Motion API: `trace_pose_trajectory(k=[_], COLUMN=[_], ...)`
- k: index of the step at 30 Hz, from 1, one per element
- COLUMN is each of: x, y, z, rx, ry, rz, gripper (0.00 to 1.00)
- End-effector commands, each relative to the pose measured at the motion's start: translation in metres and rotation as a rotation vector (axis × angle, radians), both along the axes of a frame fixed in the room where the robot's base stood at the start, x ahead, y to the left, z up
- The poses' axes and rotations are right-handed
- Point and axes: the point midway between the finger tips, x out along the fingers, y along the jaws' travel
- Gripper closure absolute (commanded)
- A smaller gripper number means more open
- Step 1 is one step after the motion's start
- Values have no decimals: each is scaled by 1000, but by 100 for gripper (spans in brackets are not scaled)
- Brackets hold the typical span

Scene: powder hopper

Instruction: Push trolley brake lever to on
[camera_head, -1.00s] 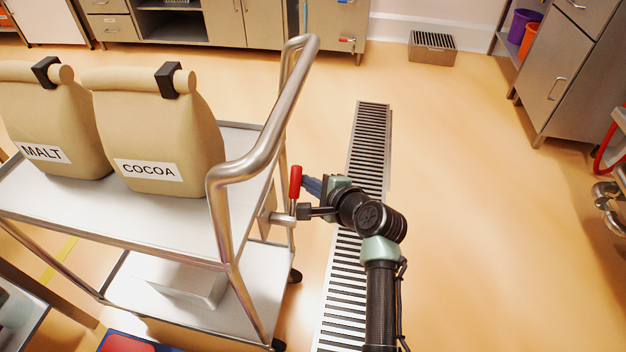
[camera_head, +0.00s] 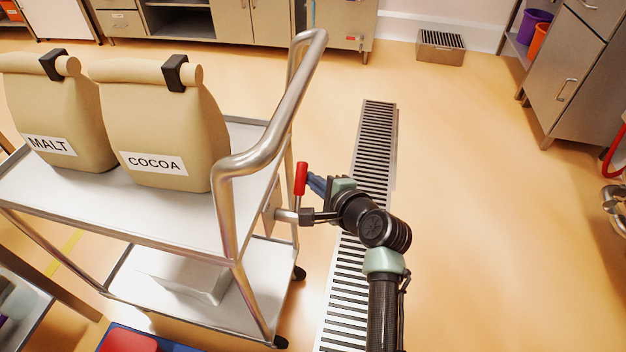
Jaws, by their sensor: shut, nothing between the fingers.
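The trolley (camera_head: 222,240) is a steel cart with a tubular push handle (camera_head: 285,110), on the left. Its brake lever (camera_head: 301,179) has a red grip and stands roughly upright on a thin rod at the trolley's right side, by a short horizontal metal stub. My gripper (camera_head: 315,184) is shut and empty, its bluish fingers pointing left. The fingertips are just right of the red grip, very close to it; I cannot tell whether they touch. No on or off marking can be read.
Two tan sacks, MALT (camera_head: 55,120) and COCOA (camera_head: 165,130), stand on the trolley's top shelf. A floor drain grate (camera_head: 375,150) runs beneath my arm. Steel cabinets (camera_head: 250,25) line the back, another cabinet (camera_head: 575,75) stands right. The floor on the right is clear.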

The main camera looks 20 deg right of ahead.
Motion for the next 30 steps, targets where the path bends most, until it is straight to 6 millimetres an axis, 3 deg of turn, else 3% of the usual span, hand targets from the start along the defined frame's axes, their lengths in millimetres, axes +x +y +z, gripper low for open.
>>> trace_pose_trajectory(k=[11, 30], x=[-8, -39], y=[9, 31], z=[1, 4], rx=[-69, -335], ry=[-109, -500], rz=[6, 8], gripper=[100, 100])
